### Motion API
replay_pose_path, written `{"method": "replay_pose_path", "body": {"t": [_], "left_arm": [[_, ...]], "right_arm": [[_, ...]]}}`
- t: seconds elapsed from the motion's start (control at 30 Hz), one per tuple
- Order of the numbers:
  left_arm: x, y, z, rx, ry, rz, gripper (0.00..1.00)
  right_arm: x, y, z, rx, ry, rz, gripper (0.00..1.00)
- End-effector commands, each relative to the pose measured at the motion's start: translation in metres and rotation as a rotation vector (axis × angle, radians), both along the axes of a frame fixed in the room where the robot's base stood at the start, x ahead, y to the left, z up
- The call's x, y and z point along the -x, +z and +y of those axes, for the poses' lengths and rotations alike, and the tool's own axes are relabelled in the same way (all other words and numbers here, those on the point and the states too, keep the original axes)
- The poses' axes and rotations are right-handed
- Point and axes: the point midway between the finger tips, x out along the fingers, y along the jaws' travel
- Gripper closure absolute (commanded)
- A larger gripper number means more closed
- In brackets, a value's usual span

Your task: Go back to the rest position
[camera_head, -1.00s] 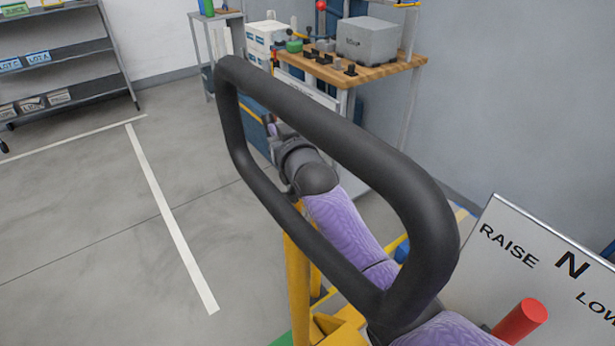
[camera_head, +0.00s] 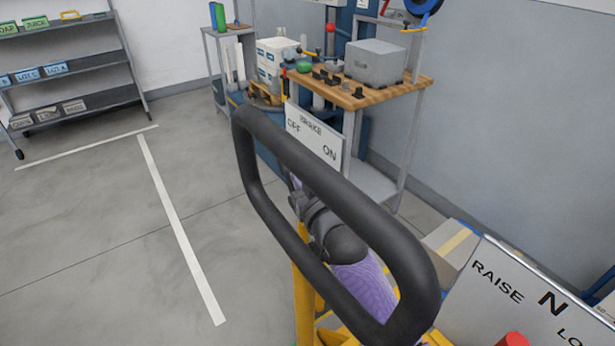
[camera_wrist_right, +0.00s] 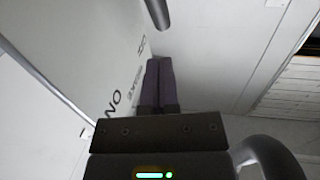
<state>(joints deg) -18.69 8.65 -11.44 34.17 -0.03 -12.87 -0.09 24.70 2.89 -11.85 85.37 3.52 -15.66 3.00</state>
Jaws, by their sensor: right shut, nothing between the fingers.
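My right arm reaches in from the lower right of the head view, seen through a black loop handle (camera_head: 262,195). Its gripper is mostly hidden there behind the handle's upper bar. In the right wrist view my right gripper (camera_wrist_right: 158,85) has its two dark fingers together, with nothing between them. The white brake sign (camera_head: 318,140), marked OFF and ON, stands beyond the handle. It shows upside down at the left of the wrist view (camera_wrist_right: 95,60), beside the fingers. My left gripper is in neither view.
A RAISE/N sign (camera_head: 490,310) and a red knob (camera_head: 512,340) sit at the lower right. A wooden-topped bench (camera_head: 345,95) with a grey box (camera_head: 375,62) stands behind. A shelf rack (camera_head: 75,50) is at the far left. The floor on the left is clear.

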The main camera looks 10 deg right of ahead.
Motion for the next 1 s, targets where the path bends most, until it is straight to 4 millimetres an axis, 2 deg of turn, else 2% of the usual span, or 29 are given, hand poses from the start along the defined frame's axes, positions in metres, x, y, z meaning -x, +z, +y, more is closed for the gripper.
{"method": "replay_pose_path", "body": {"t": [0.1,0.2,0.63,0.7,0.77,0.8,0.9,1.0], "left_arm": [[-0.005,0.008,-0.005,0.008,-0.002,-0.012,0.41],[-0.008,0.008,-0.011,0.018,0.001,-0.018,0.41],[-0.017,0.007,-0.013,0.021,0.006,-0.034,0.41],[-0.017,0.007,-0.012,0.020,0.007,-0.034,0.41],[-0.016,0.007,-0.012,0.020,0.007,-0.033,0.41],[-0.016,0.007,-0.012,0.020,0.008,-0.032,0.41],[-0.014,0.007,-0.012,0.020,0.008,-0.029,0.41],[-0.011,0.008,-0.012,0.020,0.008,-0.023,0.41]], "right_arm": [[0.015,0.002,-0.004,0.000,-0.001,0.000,1.00],[0.021,0.001,-0.005,0.000,-0.001,0.000,1.00],[0.022,-0.001,-0.005,-0.001,-0.001,0.000,1.00],[0.027,-0.008,-0.005,0.005,-0.002,0.031,1.00],[0.044,-0.029,-0.008,0.020,-0.008,0.121,1.00],[0.063,-0.048,-0.010,0.036,-0.012,0.215,1.00],[0.118,-0.091,-0.018,0.082,-0.023,0.458,1.00],[0.164,-0.115,-0.025,0.119,-0.029,0.637,1.00]]}}
